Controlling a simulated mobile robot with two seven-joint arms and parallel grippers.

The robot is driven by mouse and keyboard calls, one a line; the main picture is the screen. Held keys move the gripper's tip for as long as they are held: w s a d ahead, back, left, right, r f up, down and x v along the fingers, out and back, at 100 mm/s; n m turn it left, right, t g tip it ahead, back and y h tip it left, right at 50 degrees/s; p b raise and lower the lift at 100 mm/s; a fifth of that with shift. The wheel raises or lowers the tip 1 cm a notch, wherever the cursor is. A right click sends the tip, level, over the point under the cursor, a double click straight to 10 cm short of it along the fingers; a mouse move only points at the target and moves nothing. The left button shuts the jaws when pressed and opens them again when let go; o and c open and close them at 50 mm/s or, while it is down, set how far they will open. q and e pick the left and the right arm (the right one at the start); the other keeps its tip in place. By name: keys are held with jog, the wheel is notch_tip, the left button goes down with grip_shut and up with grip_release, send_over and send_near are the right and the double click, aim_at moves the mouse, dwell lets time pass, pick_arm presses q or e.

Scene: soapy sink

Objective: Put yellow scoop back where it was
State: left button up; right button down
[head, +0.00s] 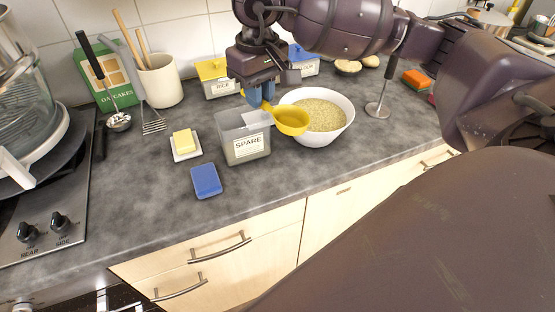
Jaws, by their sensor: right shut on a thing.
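My right gripper (261,96), on the arm coming in from the right, points down and is shut on the yellow scoop (292,122). The scoop's cup hangs in front of the left rim of a white bowl (322,133) filled with pale grains. I cannot tell whether the cup touches the bowl. A clear container labelled SPARE (238,151) stands just left of the scoop, below the gripper; a pale piece shows at its top right. The RICE container (219,87) with a yellow lid stands behind to the left. My left gripper is not in view.
A blue-lidded container (302,73) stands behind the bowl. Butter on a dish (186,153) and a blue sponge (206,181) lie left. A utensil crock (160,87) stands at the back left. The front counter is clear.

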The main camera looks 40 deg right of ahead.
jog(key=shift+s, duration=0.25)
jog(key=shift+n, duration=0.4)
send_over(265, 175)
notch_tip(265, 175, down, 15)
jog(key=shift+f, duration=2.55)
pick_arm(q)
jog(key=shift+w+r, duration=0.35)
pick_arm(e)
jog(key=shift+f, duration=0.1)
jog(key=c, duration=1.1)
grip_release()
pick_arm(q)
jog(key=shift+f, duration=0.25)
